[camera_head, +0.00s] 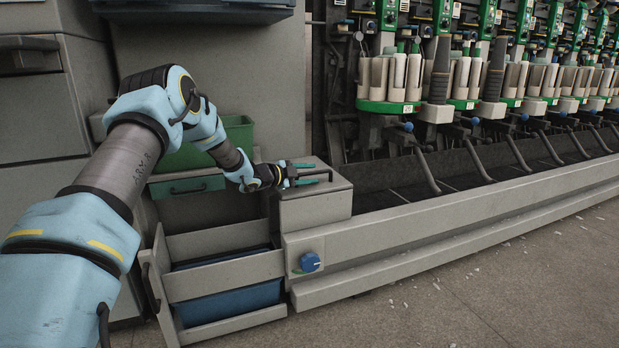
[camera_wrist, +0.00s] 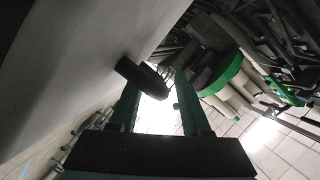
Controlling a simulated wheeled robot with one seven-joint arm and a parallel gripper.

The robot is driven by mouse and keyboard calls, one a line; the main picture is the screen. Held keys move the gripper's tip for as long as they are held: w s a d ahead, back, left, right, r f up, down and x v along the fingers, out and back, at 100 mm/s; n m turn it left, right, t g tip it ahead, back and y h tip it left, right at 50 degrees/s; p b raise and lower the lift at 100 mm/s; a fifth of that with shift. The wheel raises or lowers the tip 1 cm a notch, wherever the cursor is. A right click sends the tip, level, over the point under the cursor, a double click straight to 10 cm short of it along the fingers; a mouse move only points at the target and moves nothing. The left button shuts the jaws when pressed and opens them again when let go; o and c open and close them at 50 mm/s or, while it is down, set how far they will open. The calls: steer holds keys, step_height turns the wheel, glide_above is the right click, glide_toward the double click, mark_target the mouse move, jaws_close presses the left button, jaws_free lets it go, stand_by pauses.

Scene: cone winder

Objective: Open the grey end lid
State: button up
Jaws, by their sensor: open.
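The grey end lid (camera_head: 332,187) tops the grey box at the near end of the machine's trough and looks closed. A dark bar handle (camera_head: 321,174) runs along its top; its end also shows in the wrist view (camera_wrist: 143,77). My gripper (camera_head: 307,173) is open over the lid, with its green fingers pointing right toward the handle. In the wrist view the handle's end lies at the gap between the fingertips (camera_wrist: 158,95), close to the left finger. I cannot tell whether finger and handle touch.
An open grey drawer with a blue bin (camera_head: 228,285) sits below my forearm. A green bin (camera_head: 205,145) stands behind the arm. A blue knob (camera_head: 310,262) is on the box front. Machine spindles (camera_head: 400,75) line the back right.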

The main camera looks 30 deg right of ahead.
steer(key=shift+d, duration=0.1)
jaws_close()
stand_by(0.3)
stand_by(1.1)
